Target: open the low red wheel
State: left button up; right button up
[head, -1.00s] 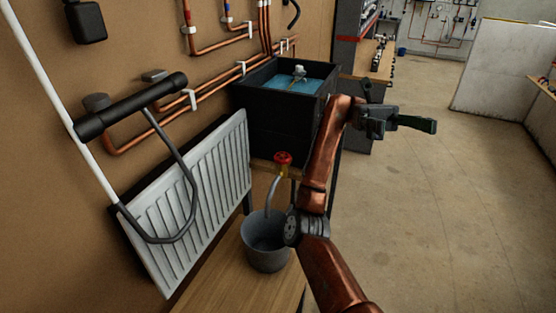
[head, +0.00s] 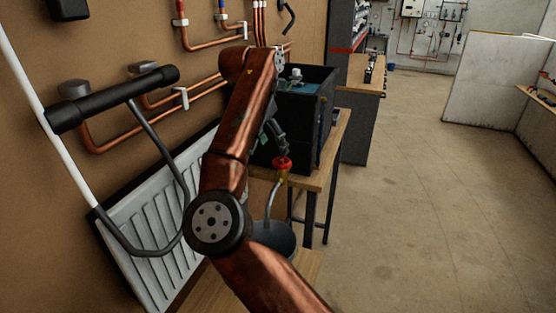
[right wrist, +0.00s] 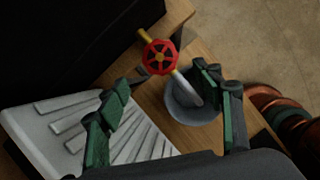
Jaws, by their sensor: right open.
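The low red wheel (head: 282,164) sits on a brass valve at the edge of the wooden bench, above a grey bucket (head: 274,240). In the right wrist view the red wheel (right wrist: 160,57) shows its spokes, beyond the fingertips and apart from them. My right gripper (head: 270,135) is just above and left of the wheel in the head view, partly hidden by my arm. In the right wrist view my right gripper (right wrist: 165,85) is open and empty, its green-padded fingers wide apart. My left gripper does not show.
A white radiator (head: 150,235) leans at the left. A black tank (head: 310,115) with water stands on the bench (head: 315,180) behind the wheel. Copper pipes (head: 205,90) run along the wall. The floor at the right is clear.

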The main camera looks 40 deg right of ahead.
aim_at(281, 161)
jog(key=b+x, duration=0.1)
jog(key=x, duration=0.6)
jog(key=shift+r, duration=0.1)
jog(key=shift+c, duration=0.3)
jog(key=c, duration=1.1)
